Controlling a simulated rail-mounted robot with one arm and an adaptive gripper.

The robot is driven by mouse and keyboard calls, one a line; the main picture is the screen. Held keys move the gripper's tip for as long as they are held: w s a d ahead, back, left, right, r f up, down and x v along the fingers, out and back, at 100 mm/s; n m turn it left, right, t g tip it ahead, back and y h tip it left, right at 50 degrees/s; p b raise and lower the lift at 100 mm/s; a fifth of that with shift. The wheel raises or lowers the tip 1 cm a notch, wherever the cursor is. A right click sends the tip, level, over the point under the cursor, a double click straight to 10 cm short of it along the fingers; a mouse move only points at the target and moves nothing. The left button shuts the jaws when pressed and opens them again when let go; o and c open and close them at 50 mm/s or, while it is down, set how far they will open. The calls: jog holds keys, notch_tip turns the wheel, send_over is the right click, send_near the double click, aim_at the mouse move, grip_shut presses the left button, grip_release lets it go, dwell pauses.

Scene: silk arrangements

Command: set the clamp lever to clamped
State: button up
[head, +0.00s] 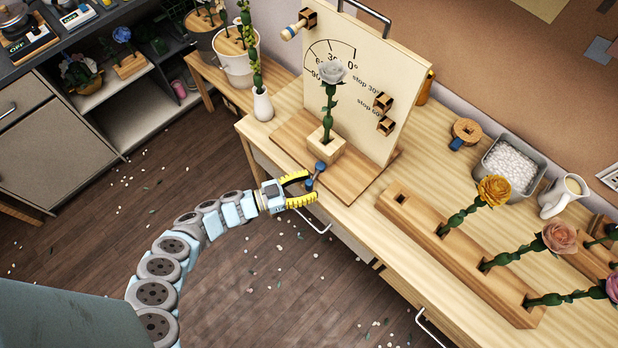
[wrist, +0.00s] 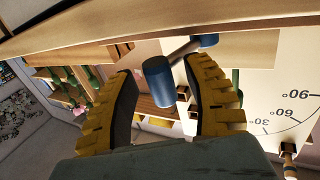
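The clamp lever (head: 320,167) is a short metal bar with blue ends at the front of the wooden block (head: 325,160) on the board's base. A grey-white rose (head: 332,73) with a green stem stands upright in that block. My gripper (head: 311,186) has its yellow fingers open, one on each side of the lever's near blue end. No lever position markings are readable.
A tall angle board (head: 365,65) with a dial and wooden pegs stands behind the rose. A long wooden rack (head: 440,250) with several flowers is on the right. A grey tray of white beads (head: 510,165) and a white pitcher (head: 563,195) stand farther back.

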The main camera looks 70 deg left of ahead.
jog(key=shift+w+r, duration=0.1)
jog(key=shift+r, duration=0.05)
jog(key=shift+s, duration=0.2)
jog(key=s, duration=1.1)
jog(key=shift+s+a, duration=0.15)
jog(key=shift+s, duration=0.2)
